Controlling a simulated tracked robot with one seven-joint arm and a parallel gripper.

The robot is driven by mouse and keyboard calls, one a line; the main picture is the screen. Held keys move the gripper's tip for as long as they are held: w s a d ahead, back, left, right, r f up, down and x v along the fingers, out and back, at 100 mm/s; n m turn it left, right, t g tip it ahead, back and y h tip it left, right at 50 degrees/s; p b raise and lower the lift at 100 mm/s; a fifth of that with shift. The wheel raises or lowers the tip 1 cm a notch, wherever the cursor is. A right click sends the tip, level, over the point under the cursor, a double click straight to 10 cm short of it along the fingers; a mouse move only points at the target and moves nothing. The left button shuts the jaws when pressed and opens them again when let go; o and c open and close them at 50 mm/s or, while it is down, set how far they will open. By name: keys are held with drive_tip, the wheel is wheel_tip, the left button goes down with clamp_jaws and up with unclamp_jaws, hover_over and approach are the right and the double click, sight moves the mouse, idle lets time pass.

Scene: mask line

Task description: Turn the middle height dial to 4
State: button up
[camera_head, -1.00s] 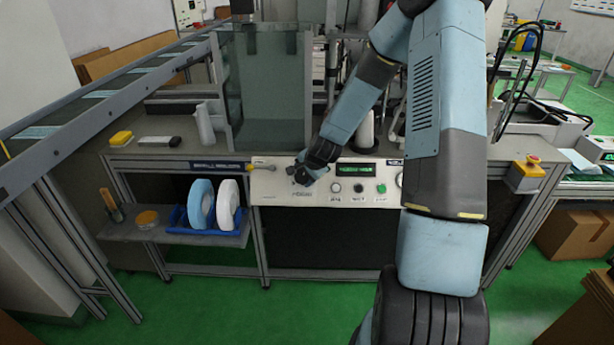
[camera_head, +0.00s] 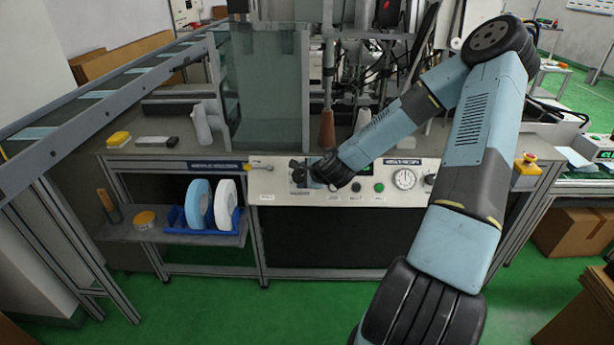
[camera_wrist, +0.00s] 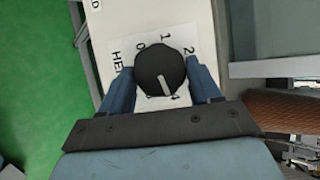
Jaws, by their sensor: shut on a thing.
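The height dial (camera_wrist: 158,70) is a round black knob on a white panel in the wrist view. Its pale pointer line points down and slightly right, at a partly hidden numeral that looks like a 4. Numerals such as 0, 1 and 2 and the letters "HE" show on the plate around it. My gripper (camera_wrist: 161,72) is shut on the dial, one blue finger on each side. In the head view my gripper (camera_head: 300,173) is at the left part of the white control panel (camera_head: 272,186), and it hides the dial there.
A shelf below holds a blue bin (camera_head: 212,238) with two rolls. An emergency stop (camera_head: 527,165) is farther right.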

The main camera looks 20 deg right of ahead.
drive_tip(key=shift+s+a+f+m+t, duration=0.2)
drive_tip(key=shift+s+f+m+t, duration=0.15)
drive_tip(key=shift+m, duration=0.55)
drive_tip(key=o, duration=1)
drive_tip(key=shift+w, duration=0.1)
drive_tip(key=shift+r, duration=0.1)
drive_tip(key=shift+w, duration=0.1)
